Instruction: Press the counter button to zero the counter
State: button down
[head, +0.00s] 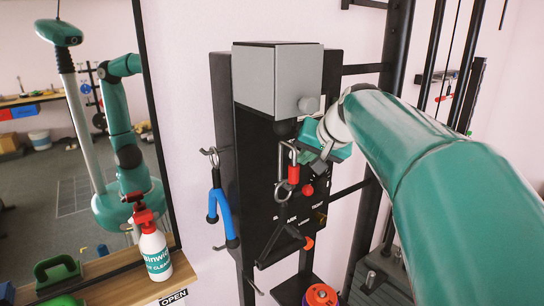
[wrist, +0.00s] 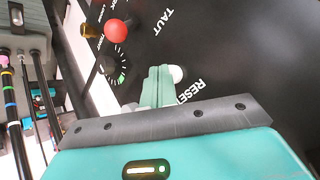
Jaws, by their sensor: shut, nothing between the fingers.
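A black panel (wrist: 230,45) fills much of the wrist view, with white lettering that reads TAUT and RESET. A small white round button (wrist: 178,74) sits near the RESET lettering, partly hidden behind my fingers. My gripper (wrist: 160,72) is shut and empty, with its green fingertips at the button's left edge. I cannot tell whether they touch it. In the head view my gripper (head: 322,140) is at the panel (head: 255,150) below a grey box (head: 278,78), and the button is hidden there.
A red knob (wrist: 115,31) and a dial (wrist: 112,70) sit on the panel near my fingers. A red-and-grey shackle (head: 292,170) hangs before the panel. A blue-handled tool (head: 222,205) hangs left. A spray bottle (head: 153,250) stands on a wooden shelf (head: 110,280) by a mirror.

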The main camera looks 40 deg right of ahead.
jog(key=s, duration=0.6)
dwell(0.6)
jog(key=shift+d, duration=0.1)
dwell(0.6)
